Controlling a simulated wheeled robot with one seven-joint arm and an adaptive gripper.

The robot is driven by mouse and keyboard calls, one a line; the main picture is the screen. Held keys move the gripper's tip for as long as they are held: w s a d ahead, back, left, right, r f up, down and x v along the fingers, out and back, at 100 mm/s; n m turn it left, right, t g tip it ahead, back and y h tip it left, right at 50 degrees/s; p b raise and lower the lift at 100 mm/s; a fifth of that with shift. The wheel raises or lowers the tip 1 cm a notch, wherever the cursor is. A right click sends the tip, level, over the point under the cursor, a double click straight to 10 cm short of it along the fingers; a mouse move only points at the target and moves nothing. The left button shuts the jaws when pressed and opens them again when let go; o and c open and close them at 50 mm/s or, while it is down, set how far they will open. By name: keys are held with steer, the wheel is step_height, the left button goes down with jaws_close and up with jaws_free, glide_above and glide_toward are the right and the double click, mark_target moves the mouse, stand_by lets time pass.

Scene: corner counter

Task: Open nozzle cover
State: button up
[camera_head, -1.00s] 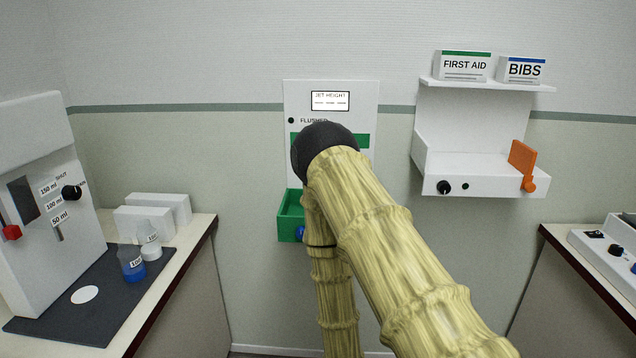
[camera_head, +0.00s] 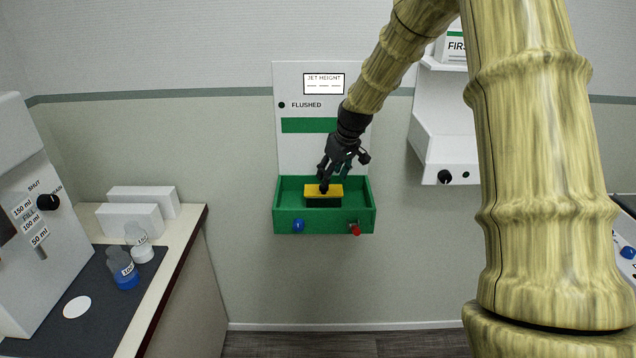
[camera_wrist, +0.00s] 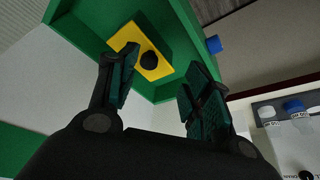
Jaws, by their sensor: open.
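The nozzle cover is a yellow block (camera_head: 324,190) with a black round knob (camera_head: 323,187) on it, in the green basin (camera_head: 285,216) below the white wall panel. It looks closed. In the wrist view the yellow cover (camera_wrist: 157,67) and its black knob (camera_wrist: 149,60) show beyond the fingertips. My gripper (camera_head: 331,172) is just above the cover, and in the wrist view its two fingers (camera_wrist: 160,75) are spread with nothing between them. I cannot tell whether a fingertip touches the cover.
A white shelf unit (camera_head: 440,140) is on the wall at right, partly behind my arm. A left counter (camera_head: 190,235) holds bottles (camera_head: 124,270) and a dispenser (camera_head: 35,200).

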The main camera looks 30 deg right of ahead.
steer(key=shift+w+d+f+p, duration=0.15)
steer(key=shift+w+f+p, duration=0.4)
steer(key=shift+w+f, duration=0.5)
steer(key=shift+w+d+f+p, duration=0.15)
steer(key=shift+w+f+p, duration=0.5)
steer(key=shift+f, duration=0.7)
steer(key=shift+w+d+f+p, duration=0.15)
steer(key=shift+w+f+p, duration=0.25)
steer(key=shift+w+f, duration=0.75)
steer(key=shift+s+f, duration=0.1)
jaws_close()
